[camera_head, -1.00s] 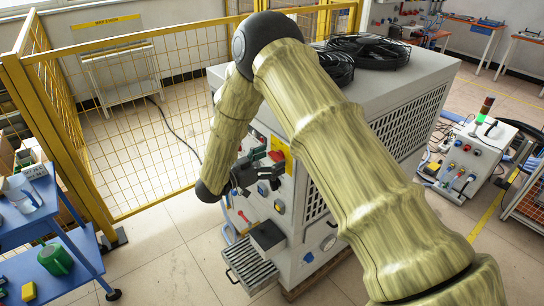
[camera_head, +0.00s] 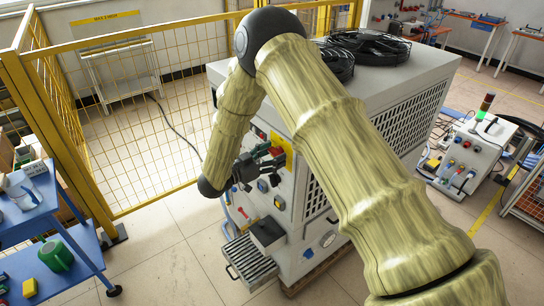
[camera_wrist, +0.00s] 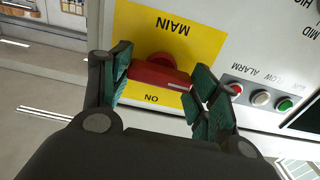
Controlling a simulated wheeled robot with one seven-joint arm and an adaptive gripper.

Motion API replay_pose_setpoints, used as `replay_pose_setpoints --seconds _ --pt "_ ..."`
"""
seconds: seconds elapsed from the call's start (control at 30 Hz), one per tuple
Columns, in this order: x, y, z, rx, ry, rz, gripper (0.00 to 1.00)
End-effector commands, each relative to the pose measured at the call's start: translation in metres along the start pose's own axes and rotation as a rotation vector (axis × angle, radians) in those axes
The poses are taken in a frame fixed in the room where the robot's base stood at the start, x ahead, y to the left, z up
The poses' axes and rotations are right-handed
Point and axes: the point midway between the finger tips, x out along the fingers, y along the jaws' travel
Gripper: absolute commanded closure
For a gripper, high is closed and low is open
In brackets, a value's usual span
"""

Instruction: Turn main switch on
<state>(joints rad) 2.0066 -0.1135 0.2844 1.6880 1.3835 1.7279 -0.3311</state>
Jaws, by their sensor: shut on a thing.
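The main switch (camera_wrist: 160,75) is a red rotary knob on a yellow plate (camera_wrist: 190,38) marked "MAIN" and "ON"; the lettering is upside down in the wrist view. Its handle lies about crosswise there, with a pale mark at its right end. My gripper (camera_wrist: 163,82) has one green-padded finger at each end of the handle and is shut on it. In the head view, my gripper (camera_head: 262,168) is at the front panel of the grey heater cabinet (camera_head: 385,75), partly covering the switch and yellow plate.
An indicator row (camera_wrist: 262,98) with red, white and green caps sits right of the switch in the wrist view. A slatted metal tray (camera_head: 248,262) juts out below the panel. A yellow mesh fence (camera_head: 150,120) and a blue cart (camera_head: 60,245) stand to the left.

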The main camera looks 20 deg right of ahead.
Motion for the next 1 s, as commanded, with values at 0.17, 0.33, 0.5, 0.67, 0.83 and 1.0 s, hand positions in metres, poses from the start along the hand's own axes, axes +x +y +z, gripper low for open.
replay_pose_setpoints --seconds 0.17,0.33,0.5,0.67,0.83,1.0 --pt "0.0002 -0.0003 0.0031 0.073 0.001 0.001 0.63" --pt "0.0003 -0.0001 0.0048 0.196 0.001 0.001 0.63" --pt "0.0002 0.0000 0.0058 0.354 0.001 0.000 0.63" --pt "0.0001 0.0005 0.0063 0.506 0.001 0.000 0.63" --pt "0.0000 0.0006 0.0064 0.661 0.000 0.000 0.63" --pt "-0.0001 0.0009 0.0059 0.795 -0.001 0.000 0.63"
